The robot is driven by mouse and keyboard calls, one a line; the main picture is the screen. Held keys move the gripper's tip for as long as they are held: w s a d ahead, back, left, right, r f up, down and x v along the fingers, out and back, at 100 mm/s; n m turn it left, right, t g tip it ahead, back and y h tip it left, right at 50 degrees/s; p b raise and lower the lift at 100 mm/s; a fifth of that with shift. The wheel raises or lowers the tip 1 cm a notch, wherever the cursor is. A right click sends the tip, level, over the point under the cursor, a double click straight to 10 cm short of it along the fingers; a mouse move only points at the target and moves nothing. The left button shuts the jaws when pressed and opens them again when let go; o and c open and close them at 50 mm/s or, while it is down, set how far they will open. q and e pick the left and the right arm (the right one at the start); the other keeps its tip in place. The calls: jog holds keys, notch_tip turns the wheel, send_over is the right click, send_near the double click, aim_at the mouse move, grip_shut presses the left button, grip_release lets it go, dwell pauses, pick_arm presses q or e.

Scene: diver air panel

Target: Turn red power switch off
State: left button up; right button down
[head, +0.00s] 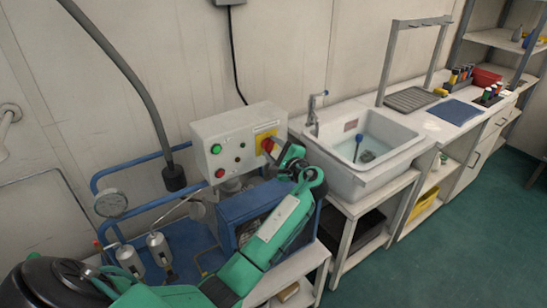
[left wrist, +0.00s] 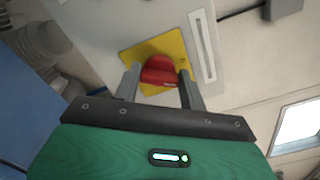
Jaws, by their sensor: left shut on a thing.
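The red power switch (left wrist: 159,70) sits on a yellow plate (left wrist: 127,57) on the control box. In the left wrist view my left gripper (left wrist: 160,80) has its two grey fingers on either side of the switch, shut on it. In the head view the red switch (head: 268,145) shows at the right of the grey control box (head: 222,133), with my left gripper (head: 280,152) at it and partly covering it. The exact turn of the switch is hard to read. My right gripper is not in view.
The box also bears green, black and red buttons (head: 219,173). Below it stand blue pipe rails (head: 130,168), a gauge (head: 110,203) and a blue unit (head: 245,212). A white sink (head: 352,160) is close on the right. A grey hose (head: 125,70) hangs at left.

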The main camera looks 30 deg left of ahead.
pick_arm(q)
jog(key=n+b, duration=0.2)
jog(key=b, duration=0.1)
jog(key=shift+f+n, duration=0.35)
jog(key=shift+n, duration=0.05)
jog(key=n+b, duration=0.2)
jog(key=b, duration=0.1)
jog(key=shift+n, duration=0.3)
jog(key=shift+r+n+b, duration=0.15)
jog(key=shift+n+b, duration=0.4)
jog(key=shift+n, duration=0.05)
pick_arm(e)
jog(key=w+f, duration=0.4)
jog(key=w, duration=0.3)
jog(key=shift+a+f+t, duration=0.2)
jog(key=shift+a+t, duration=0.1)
pick_arm(q)
jog(key=o, duration=1)
jog(key=shift+c, duration=0.2)
jog(key=shift+s, duration=0.1)
jog(key=shift+d, duration=0.1)
